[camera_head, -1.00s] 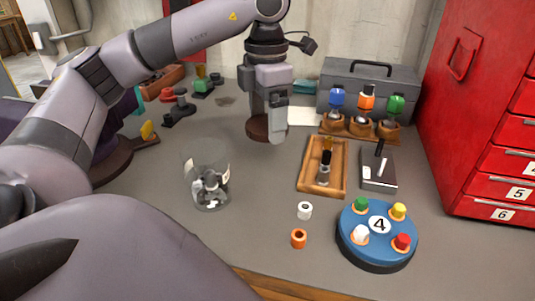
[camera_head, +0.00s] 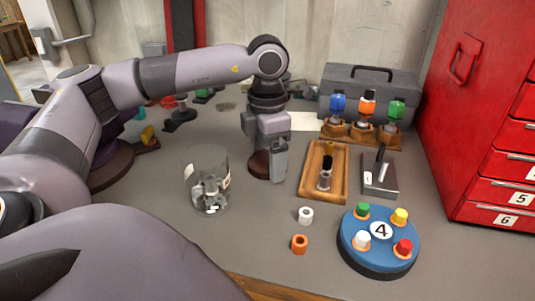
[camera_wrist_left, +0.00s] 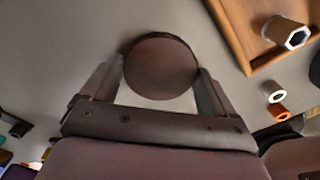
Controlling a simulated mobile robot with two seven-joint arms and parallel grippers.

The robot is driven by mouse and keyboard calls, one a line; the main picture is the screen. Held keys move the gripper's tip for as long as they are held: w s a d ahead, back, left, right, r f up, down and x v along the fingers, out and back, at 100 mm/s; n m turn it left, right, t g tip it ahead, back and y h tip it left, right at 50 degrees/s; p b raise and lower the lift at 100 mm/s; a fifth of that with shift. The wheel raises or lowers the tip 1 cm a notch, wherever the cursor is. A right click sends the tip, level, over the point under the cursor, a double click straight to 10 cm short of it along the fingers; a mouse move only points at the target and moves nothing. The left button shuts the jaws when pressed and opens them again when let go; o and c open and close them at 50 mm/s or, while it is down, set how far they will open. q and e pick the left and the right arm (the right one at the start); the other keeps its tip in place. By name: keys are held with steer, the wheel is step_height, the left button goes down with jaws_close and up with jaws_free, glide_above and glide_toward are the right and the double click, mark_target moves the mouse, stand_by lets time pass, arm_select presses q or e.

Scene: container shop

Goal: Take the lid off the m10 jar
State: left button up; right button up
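A clear glass jar (camera_head: 211,202) holding grey metal parts stands on the table, left of the middle; its top looks open. Its pale label is too small to read. A round dark brown lid (camera_head: 257,164) is right of the jar. My left gripper (camera_head: 265,168) is around it from above. In the left wrist view the lid (camera_wrist_left: 160,68) sits between the two fingers, which touch its rim on both sides. I cannot tell whether the lid hangs just above the table or rests on it. My right gripper is not in view.
A wooden tray (camera_head: 306,193) is close on the right, beside a grey block (camera_head: 386,187). White (camera_head: 306,215) and orange (camera_head: 299,244) rings lie in front. A blue turntable (camera_head: 350,244) and red cabinet (camera_head: 470,130) are farther right.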

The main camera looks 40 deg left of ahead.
mark_target(268, 161)
arm_select(q)
steer(key=shift+o, duration=0.3)
steer(key=shift+r, duration=0.1)
step_height(268, 161, up, 12)
steer(key=p, duration=0.1)
steer(key=shift+r, duration=0.1)
